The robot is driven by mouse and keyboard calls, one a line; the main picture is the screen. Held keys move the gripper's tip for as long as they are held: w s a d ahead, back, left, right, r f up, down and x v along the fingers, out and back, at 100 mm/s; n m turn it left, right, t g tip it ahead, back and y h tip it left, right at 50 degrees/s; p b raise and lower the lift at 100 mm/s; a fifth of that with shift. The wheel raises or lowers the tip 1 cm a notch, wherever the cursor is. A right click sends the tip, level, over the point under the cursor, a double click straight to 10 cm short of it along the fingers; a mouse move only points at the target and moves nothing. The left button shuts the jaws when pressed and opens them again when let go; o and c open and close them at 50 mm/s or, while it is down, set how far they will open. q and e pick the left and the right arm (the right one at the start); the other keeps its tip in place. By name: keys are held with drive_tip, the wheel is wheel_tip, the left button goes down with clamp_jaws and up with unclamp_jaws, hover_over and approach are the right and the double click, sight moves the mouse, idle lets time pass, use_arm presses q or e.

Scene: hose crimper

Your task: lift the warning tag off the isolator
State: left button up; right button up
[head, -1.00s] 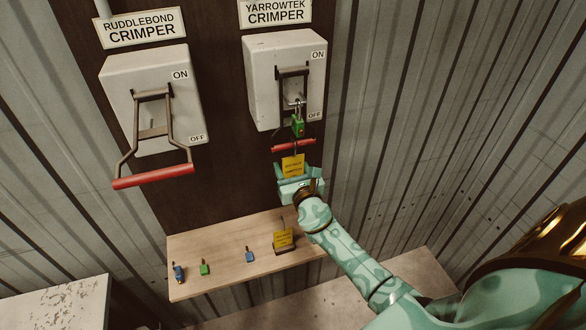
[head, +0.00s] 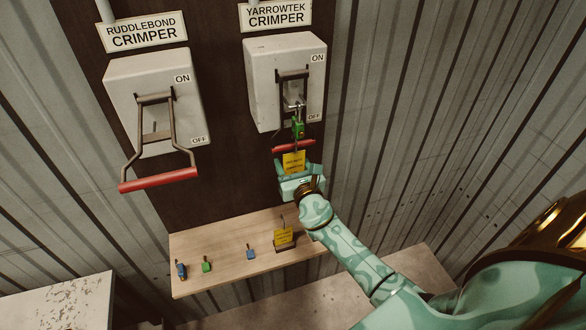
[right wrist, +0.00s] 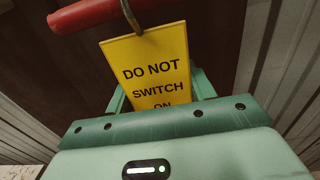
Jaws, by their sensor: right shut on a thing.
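The yellow warning tag (head: 293,162) hangs by a metal hook at the front of the Yarrowtek isolator (head: 283,80). It also shows in the right wrist view (right wrist: 150,68), reading "DO NOT SWITCH ON", its lower edge hidden by my gripper. My right gripper (head: 292,174) is shut on the lower part of the tag. The isolator's red handle (head: 292,146) is just above and behind the tag. A green padlock (head: 298,128) hangs above the tag, below the isolator's lever. My left gripper is not in view.
A wooden shelf (head: 215,262) below carries blue padlocks (head: 181,271) (head: 250,253), a green padlock (head: 206,264) and another yellow tag (head: 283,236) on a stand. The Ruddlebond isolator (head: 158,95) with its red handle (head: 158,180) is at left. Between them is bare dark board.

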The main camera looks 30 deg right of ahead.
drive_tip(key=p+v, duration=0.1)
drive_tip(key=v, duration=0.7)
drive_tip(key=shift+s, duration=0.2)
idle(0.5)
idle(0.5)
